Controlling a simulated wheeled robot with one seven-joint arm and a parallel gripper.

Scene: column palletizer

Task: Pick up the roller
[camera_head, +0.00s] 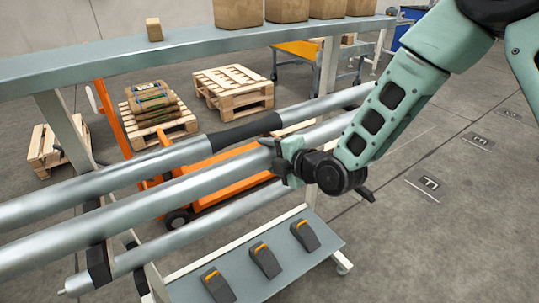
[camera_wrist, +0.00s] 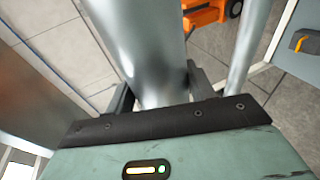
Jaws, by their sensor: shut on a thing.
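The roller (camera_head: 170,195) is a long silver metal tube, the middle of three that run diagonally across the head view. My gripper (camera_head: 286,160) is at its right part, with the jaws on either side of the tube. In the wrist view my gripper (camera_wrist: 160,88) is shut on the roller (camera_wrist: 145,45), which passes between the two dark fingers. The finger tips are partly hidden by the tube and the gripper body. The far end of the roller is partly hidden behind my arm.
A tube with a black sleeve (camera_head: 245,132) lies behind the roller, and a thinner tube (camera_head: 200,228) runs below it. A shelf (camera_head: 325,240) with several dark tools is underneath. A grey bench (camera_head: 190,45) with boxes, an orange pallet truck (camera_head: 215,185) and pallets (camera_head: 232,88) stand behind.

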